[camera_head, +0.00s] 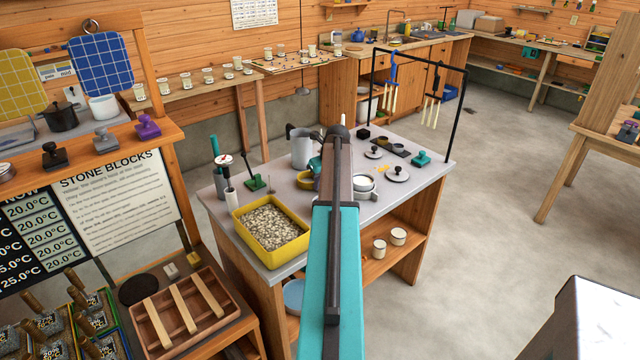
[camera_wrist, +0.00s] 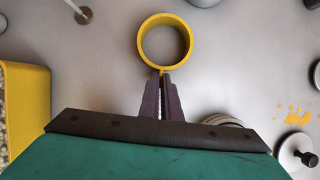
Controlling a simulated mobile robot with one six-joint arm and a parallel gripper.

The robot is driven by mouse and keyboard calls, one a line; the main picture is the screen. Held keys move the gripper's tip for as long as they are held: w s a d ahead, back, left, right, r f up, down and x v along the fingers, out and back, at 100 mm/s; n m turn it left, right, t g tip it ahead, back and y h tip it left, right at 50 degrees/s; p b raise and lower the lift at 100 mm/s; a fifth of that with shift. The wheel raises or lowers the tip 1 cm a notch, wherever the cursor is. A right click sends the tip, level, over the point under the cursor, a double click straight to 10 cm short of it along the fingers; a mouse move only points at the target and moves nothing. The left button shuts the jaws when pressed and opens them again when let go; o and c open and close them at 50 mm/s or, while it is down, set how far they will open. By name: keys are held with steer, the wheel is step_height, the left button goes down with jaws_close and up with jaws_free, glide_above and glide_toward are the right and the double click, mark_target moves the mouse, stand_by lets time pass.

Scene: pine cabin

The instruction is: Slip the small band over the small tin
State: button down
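The small band, a yellow ring (camera_wrist: 142,42), is straight ahead of my gripper (camera_wrist: 163,80) in the wrist view. The two dark fingers are close together, with the band's near wall between their tips. The grey tabletop shows through its opening. In the head view a yellow-brown ring (camera_head: 303,184) shows just left of my arm, which hides most of the gripper. A pale round tin (camera_head: 363,190) stands right of my arm; a pale round thing (camera_wrist: 224,120) is partly hidden behind the gripper in the wrist view. I cannot tell which is the small tin.
A yellow tray of pebbles (camera_head: 242,216) stands at the table's left front. A green stamp (camera_head: 255,183), a grey jug (camera_head: 300,150) and knobbed lids (camera_head: 397,173) stand around. A black rack (camera_head: 462,100) rises at the right. Two pale tins (camera_head: 380,250) are on the lower shelf.

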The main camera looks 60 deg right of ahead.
steer(key=shift+r+p, duration=2.25)
steer(key=shift+r, duration=0.75)
steer(key=shift+r, duration=0.1)
